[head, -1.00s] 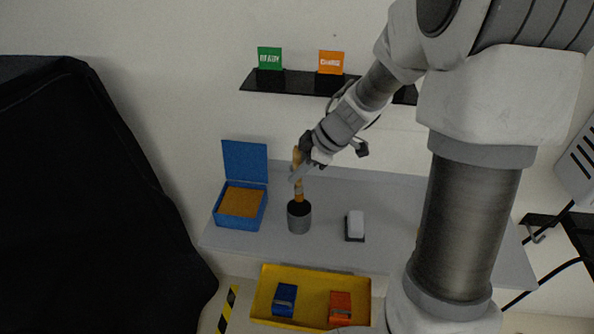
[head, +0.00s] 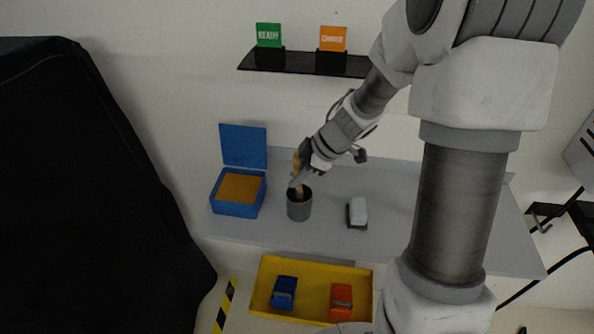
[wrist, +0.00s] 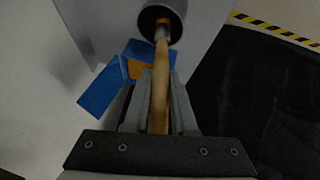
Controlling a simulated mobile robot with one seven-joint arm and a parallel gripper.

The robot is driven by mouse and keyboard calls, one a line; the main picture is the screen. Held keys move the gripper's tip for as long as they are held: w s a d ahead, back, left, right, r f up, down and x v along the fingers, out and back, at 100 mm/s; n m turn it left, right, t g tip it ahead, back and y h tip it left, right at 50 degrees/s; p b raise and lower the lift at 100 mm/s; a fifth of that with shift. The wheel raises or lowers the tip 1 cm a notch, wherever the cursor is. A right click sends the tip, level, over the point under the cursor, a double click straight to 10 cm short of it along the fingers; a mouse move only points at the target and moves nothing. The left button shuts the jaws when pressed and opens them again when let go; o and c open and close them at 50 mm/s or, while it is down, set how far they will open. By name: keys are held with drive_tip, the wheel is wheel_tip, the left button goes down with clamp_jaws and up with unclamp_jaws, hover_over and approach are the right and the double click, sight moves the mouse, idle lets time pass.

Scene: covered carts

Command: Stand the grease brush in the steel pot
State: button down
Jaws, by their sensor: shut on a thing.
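The steel pot (head: 299,209) is a grey cylinder standing on the grey table. My gripper (head: 298,180) is just above it, shut on the wooden handle of the grease brush (head: 297,161). The brush is close to upright and its lower end is inside the pot's mouth. In the wrist view the brush (wrist: 159,88) runs between the fingers (wrist: 158,100) toward the dark opening of the pot (wrist: 150,20). The bristle end is hidden in the pot, and I cannot tell whether it touches the bottom.
An open blue box (head: 236,208) with an orange-brown filling stands left of the pot. A white-topped block (head: 358,212) is at its right. A yellow tray (head: 314,313) with a blue and an orange item lies in front. A black shelf (head: 290,62) hangs behind.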

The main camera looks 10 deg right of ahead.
drive_tip(key=c, duration=0.6)
unclamp_jaws()
drive_tip(key=shift+c, duration=0.2)
drive_tip(key=p+v, duration=0.4)
drive_tip(key=v, duration=1.3)
drive_tip(key=shift+d, duration=0.15)
drive_tip(key=shift+r, duration=0.15)
